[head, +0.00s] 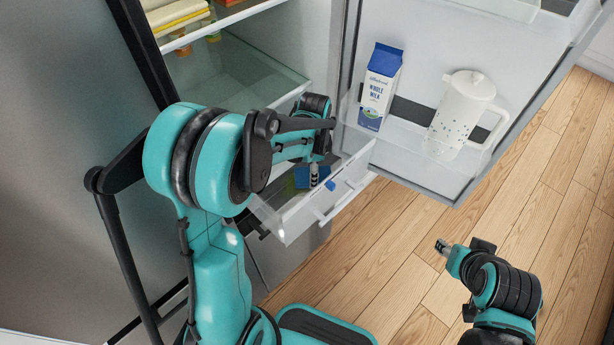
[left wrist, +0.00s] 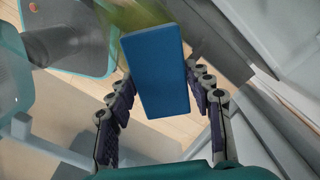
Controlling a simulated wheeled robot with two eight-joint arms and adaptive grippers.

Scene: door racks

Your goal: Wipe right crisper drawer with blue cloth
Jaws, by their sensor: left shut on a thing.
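The right crisper drawer (head: 323,206) is pulled out of the fridge, with a white front and handle, low in the head view. My left gripper (head: 316,177) reaches down inside the drawer opening and is shut on the blue cloth (head: 302,177). In the left wrist view the cloth (left wrist: 158,72) is a flat blue block between the two fingers of my left gripper (left wrist: 163,90). Whether the cloth touches the drawer floor is hard to tell. My right gripper (head: 443,247) hangs over the floor at the right, away from the drawer; its jaws are too small to read.
The open fridge door stands at the right, with a milk carton (head: 380,86) and a white pitcher (head: 460,113) in its bin. A glass shelf (head: 235,75) lies above the drawer. Wooden floor (head: 400,275) is free below the door.

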